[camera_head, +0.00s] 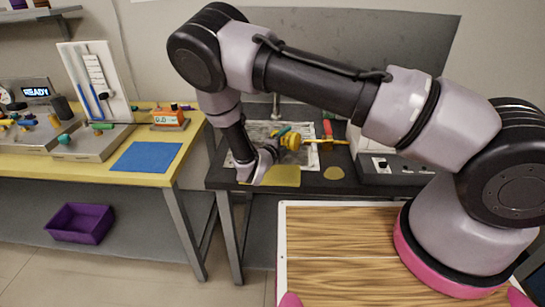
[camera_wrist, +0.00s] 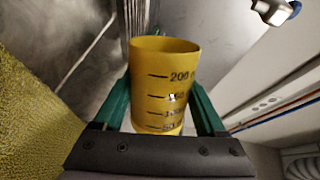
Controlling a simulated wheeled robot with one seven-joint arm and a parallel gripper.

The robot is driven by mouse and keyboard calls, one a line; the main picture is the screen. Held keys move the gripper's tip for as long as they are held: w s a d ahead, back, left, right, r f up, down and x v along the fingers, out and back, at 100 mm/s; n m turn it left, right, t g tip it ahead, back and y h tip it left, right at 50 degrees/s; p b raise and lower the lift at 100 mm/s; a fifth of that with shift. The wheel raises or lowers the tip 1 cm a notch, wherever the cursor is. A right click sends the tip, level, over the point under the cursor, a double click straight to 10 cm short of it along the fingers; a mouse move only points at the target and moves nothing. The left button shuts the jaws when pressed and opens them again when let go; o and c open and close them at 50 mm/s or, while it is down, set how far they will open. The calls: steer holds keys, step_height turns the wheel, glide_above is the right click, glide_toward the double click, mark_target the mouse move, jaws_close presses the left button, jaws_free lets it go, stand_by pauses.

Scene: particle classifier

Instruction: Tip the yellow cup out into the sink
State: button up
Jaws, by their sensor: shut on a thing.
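The yellow cup (camera_wrist: 166,75) has dark volume marks and fills the middle of the wrist view. My gripper (camera_wrist: 163,100) is shut on it, with one green finger on each side. The cup's rim points away from the gripper's palm, and its contents are not visible. In the head view my gripper (camera_head: 283,131) and the small yellow cup (camera_head: 291,142) are over the sink (camera_head: 262,130), a pale speckled basin in the dark counter. The cup's exact tilt is hard to tell there.
A yellow mat (camera_head: 284,176) lies at the counter's front edge. A red-handled tool (camera_head: 328,129) is right of the cup, near a grey device (camera_head: 383,165). A tap (camera_head: 276,103) stands behind. The left table holds a blue mat (camera_head: 147,157) and an orange-topped meter (camera_head: 170,118).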

steer(key=shift+w+a+r+n+p, duration=0.2)
steer(key=shift+a+r+n, duration=0.1)
steer(key=shift+n, duration=0.45)
steer(key=shift+w+a+r+n+p, duration=0.15)
steer(key=shift+a+r+n, duration=0.1)
steer(key=shift+n, duration=0.5)
stand_by(1.1)
steer(key=shift+w+a+r+n+h, duration=0.15)
steer(key=shift+a+n+h, duration=0.2)
steer(key=shift+n, duration=0.4)
steer(key=shift+w+a+r+n+h, duration=0.15)
steer(key=shift+a+n+h, duration=0.15)
steer(key=shift+n, duration=0.45)
stand_by(1.3)
stand_by(0.9)
